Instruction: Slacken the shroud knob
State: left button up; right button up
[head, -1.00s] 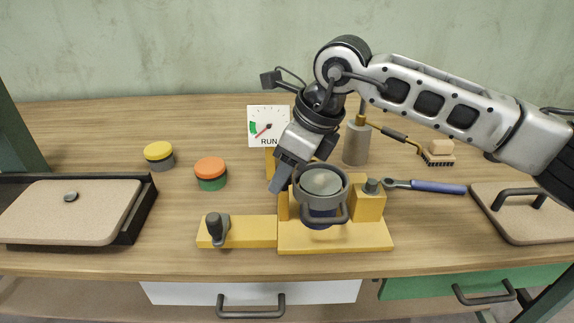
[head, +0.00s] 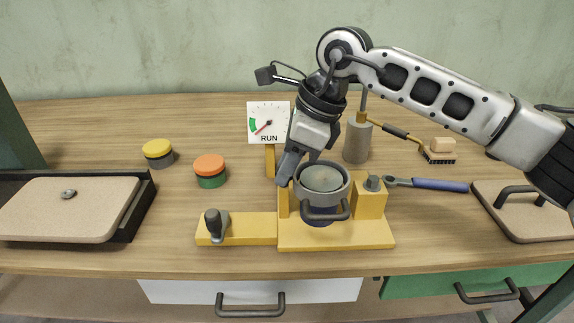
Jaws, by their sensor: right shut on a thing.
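The grey round shroud (head: 338,195) sits on the yellow fixture (head: 335,238), with a dark loop handle at its front and a blue part below. My right gripper (head: 284,172) points down at the shroud's back left side, beside the fixture's upright. Its fingers are shut on what looks to be the shroud knob, which they and the wrist hide. Another dark knob (head: 214,222) stands on the fixture's left arm. My left gripper is out of view.
A dial marked RUN (head: 267,120) stands behind the fixture. Orange (head: 209,166) and yellow (head: 157,150) capped pots are to the left, beyond a board-topped tray (head: 145,205). A blue-handled wrench (head: 430,185), a brush (head: 440,150) and a handled board (head: 500,226) are to the right.

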jog(key=shift+w+n+g, duration=0.15)
jog(key=shift+n+g, duration=0.75)
jog(key=shift+n, duration=1.3)
jog(key=o, duration=1)
jog(key=v, duration=1.6)
jog(key=shift+a+r, duration=0.15)
